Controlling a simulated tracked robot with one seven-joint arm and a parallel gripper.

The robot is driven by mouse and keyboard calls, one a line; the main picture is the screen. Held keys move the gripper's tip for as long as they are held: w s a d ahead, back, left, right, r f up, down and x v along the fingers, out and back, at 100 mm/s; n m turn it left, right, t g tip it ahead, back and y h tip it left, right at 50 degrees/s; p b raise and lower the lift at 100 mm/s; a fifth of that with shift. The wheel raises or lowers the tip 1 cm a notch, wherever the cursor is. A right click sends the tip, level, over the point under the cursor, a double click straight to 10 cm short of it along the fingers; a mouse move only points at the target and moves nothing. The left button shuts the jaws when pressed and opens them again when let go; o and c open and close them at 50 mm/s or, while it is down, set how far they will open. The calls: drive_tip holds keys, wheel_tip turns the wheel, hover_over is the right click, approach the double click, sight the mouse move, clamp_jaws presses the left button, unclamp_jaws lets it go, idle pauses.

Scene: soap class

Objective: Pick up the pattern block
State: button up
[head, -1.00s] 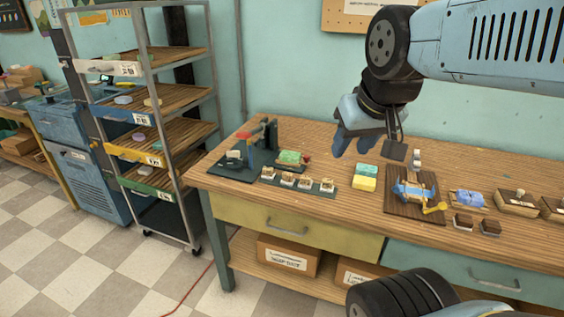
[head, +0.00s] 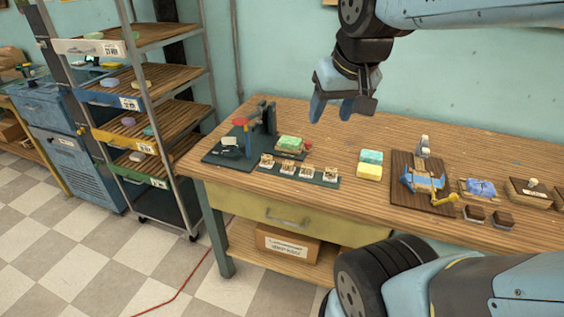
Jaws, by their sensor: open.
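My gripper (head: 332,114) hangs open and empty above the back of the wooden bench (head: 330,200), with its fingers pointing down. I cannot tell for sure which piece is the pattern block. A row of small pale pieces with brown patterned tops (head: 303,171) lies on a dark strip below my gripper in the picture. Two small dark brown blocks (head: 474,213) lie at the right front. A brown block with a pale knob (head: 533,186) sits at the far right. My gripper is apart from all of these.
A green soap on a small tray (head: 289,144), stacked teal and yellow soaps (head: 370,165) and a blue clamp on a board (head: 420,182) fill the middle. A shelf rack (head: 150,100) stands left.

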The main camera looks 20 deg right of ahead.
drive_tip(key=w+f+m+g, duration=0.1)
drive_tip(key=w+f+m, duration=0.15)
drive_tip(key=w, duration=0.45)
drive_tip(key=w+f+m+g, duration=0.1)
drive_tip(key=w+f+g, duration=0.15)
drive_tip(key=w, duration=0.45)
drive_tip(key=m+g, duration=0.2)
drive_tip(key=m, duration=0.1)
approach(288, 162)
wheel_tip(288, 162, down, 11)
drive_tip(key=shift+s+a+r, duration=0.1)
drive_tip(key=shift+r, duration=0.05)
drive_tip(key=shift+c, duration=0.3)
drive_tip(key=c, duration=0.6)
drive_tip(key=shift+c, duration=0.2)
